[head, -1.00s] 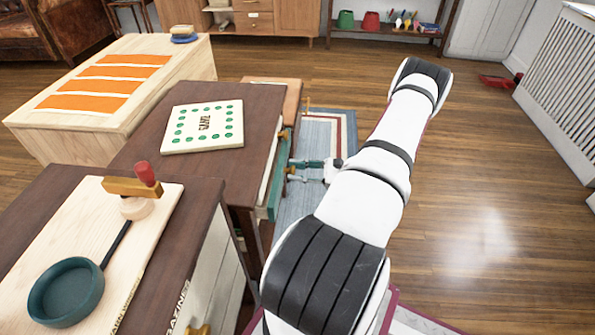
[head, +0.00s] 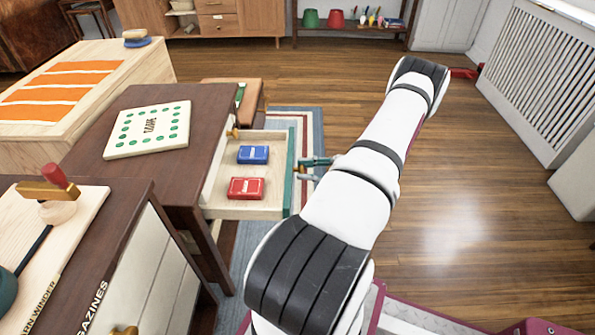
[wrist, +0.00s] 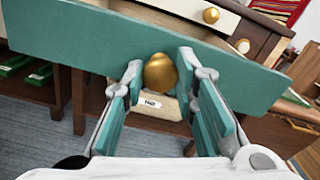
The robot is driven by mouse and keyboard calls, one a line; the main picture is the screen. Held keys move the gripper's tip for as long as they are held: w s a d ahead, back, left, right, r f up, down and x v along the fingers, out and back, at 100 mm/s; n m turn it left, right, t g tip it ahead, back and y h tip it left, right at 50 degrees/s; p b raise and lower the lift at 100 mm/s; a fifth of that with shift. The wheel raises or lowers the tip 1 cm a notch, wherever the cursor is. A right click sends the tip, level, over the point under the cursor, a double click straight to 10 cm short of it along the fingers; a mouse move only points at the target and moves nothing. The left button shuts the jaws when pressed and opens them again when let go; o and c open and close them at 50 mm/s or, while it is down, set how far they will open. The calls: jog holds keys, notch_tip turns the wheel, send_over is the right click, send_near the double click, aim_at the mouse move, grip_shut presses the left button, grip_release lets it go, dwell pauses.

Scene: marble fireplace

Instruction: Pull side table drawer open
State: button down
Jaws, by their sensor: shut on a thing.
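The dark brown side table (head: 190,184) stands left of centre in the head view. Its drawer (head: 268,208) is out well to the right, with a teal front and pale wooden inside. A blue box (head: 253,155) and a red box (head: 246,188) lie in it. My gripper (head: 306,170) is at the outer face of the drawer front. In the wrist view, my gripper (wrist: 160,72) has its fingers either side of the round brass knob (wrist: 160,77) on the teal front (wrist: 75,35) and is shut on it.
A game board (head: 147,130) lies on the side table. A magazine cabinet (head: 135,225) with a wooden board on top is at the front left. A pale wooden chest (head: 150,75) with orange stripes is at the back left. Bare floor (head: 470,190) lies to the right.

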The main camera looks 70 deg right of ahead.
jog(key=shift+s+d, duration=0.25)
jog(key=shift+s, duration=0.45)
jog(key=c, duration=1.3)
grip_release()
jog(key=v, duration=1.2)
jog(key=shift+f, duration=0.1)
